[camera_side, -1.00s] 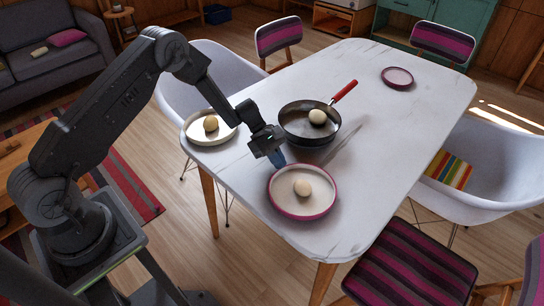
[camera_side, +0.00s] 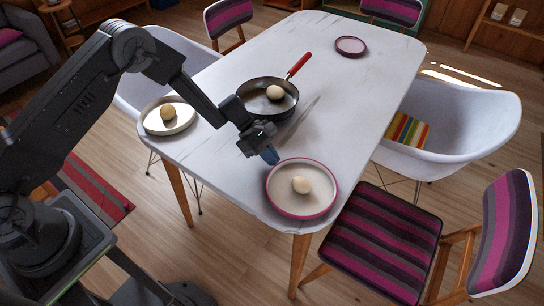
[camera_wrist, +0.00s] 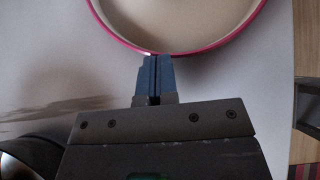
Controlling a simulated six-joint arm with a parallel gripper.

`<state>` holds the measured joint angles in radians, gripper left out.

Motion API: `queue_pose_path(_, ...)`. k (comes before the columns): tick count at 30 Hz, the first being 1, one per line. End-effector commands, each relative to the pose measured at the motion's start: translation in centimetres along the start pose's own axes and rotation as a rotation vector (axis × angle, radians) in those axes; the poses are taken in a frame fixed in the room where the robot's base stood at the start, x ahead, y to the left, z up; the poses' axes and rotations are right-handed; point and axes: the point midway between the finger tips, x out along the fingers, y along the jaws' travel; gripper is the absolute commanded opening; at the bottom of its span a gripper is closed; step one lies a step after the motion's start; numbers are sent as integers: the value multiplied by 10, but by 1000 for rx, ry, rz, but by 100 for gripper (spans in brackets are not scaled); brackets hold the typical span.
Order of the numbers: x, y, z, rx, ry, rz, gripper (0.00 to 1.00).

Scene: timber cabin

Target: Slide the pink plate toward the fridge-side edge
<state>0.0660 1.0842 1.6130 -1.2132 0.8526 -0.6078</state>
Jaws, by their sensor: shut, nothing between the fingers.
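The pink-rimmed plate (camera_side: 285,210) lies at the near end of the white table, its rim close to the near right edge. A pale egg-shaped item (camera_side: 301,185) rests on it. My gripper (camera_side: 271,157) is shut and empty, tilted down at the plate's upper-left rim. In the wrist view, the blue fingertips (camera_wrist: 155,62) meet the pink rim of the plate (camera_wrist: 180,50), apparently touching it. The item on the plate is outside the wrist view.
A dark frying pan (camera_side: 252,109) with a red handle and a cream plate (camera_side: 152,127), each holding a rounded item, stand left of the plate. A striped chair (camera_side: 385,240) and a white chair (camera_side: 450,135) flank the right side. The middle right of the tabletop (camera_side: 350,100) is clear.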

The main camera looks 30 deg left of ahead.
Motion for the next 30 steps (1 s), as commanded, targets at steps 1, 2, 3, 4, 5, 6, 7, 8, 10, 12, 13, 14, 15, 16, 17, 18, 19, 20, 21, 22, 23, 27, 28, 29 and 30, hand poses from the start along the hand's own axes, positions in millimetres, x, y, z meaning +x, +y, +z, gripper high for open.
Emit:
queue_pose_path(1,-5,0,-5,-3,0,2,0)
queue_pose_path(2,-8,1,-8,-3,-1,3,0)
queue_pose_path(3,-13,1,-13,-4,-1,4,0)
queue_pose_path(4,-18,1,-17,-4,0,5,0)
queue_pose_path(5,-22,1,-22,-4,0,6,0)
queue_pose_path(6,-29,1,-28,-5,-1,7,0)
queue_pose_path(7,-37,2,-25,0,-1,8,0)
queue_pose_path(8,-45,2,-24,0,-1,8,0)
queue_pose_path(10,-61,2,-24,0,-1,9,0)
queue_pose_path(12,-76,1,-24,0,-1,7,0)
queue_pose_path(13,-83,1,-24,0,0,7,0)
queue_pose_path(14,-88,1,-24,-1,-1,7,0)
queue_pose_path(15,-96,1,-24,-1,-1,7,0)
queue_pose_path(16,-100,1,-24,0,0,6,0)
queue_pose_path(17,-105,1,-24,0,0,6,0)
queue_pose_path(18,-110,1,-24,-1,-1,6,0)
queue_pose_path(19,-113,1,-24,-1,-1,5,0)
queue_pose_path(20,-116,1,-24,0,-1,4,0)
queue_pose_path(21,-119,1,-24,0,0,4,0)
queue_pose_path(22,-121,1,-24,0,0,4,0)
queue_pose_path(23,-123,1,-23,2,0,4,0)
queue_pose_path(27,-139,-4,-8,67,25,2,0)
queue_pose_path(28,-144,-6,-1,96,37,1,0)
queue_pose_path(29,-151,-9,7,130,51,0,0)
queue_pose_path(30,-160,-14,18,184,73,-3,0)
